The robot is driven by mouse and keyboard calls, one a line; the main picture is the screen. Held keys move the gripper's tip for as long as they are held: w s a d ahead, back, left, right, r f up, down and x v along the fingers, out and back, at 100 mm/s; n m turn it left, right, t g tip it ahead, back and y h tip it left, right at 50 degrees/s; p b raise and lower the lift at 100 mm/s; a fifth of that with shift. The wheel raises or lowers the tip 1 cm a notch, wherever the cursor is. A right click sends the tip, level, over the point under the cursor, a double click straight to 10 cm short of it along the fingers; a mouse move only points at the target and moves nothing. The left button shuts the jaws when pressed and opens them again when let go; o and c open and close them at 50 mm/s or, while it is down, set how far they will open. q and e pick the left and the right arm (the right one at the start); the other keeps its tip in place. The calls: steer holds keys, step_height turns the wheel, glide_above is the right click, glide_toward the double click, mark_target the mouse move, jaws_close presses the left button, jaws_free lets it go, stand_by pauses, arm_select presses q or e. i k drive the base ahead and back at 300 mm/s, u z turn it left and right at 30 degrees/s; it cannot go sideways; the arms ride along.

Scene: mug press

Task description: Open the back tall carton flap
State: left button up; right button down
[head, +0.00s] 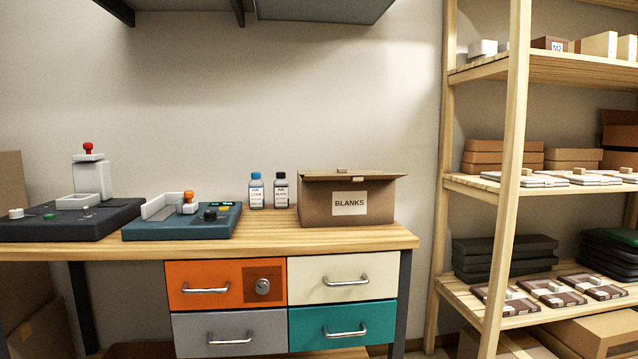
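A brown carton labelled BLANKS (349,203) stands at the right end of the wooden bench top. Its top looks covered by flaps, with a flap edge (350,177) along the front and a small light tab (342,170) on top. The back flap cannot be told apart clearly from this low angle. Neither of my grippers is in view.
Two small bottles with a blue cap (256,191) and a black cap (281,191) stand left of the carton. Two dark machines (183,230) (75,228) sit further left. A wooden shelf rack (510,180) rises at the right. A shelf (318,10) hangs above.

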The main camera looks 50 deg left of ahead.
mark_target(340, 170)
steer(key=k, duration=0.1)
steer(key=z, duration=1.35)
steer(key=i, duration=0.9)
steer(key=u, duration=3.35)
steer(key=i, duration=0.4)
steer(key=z, duration=0.1)
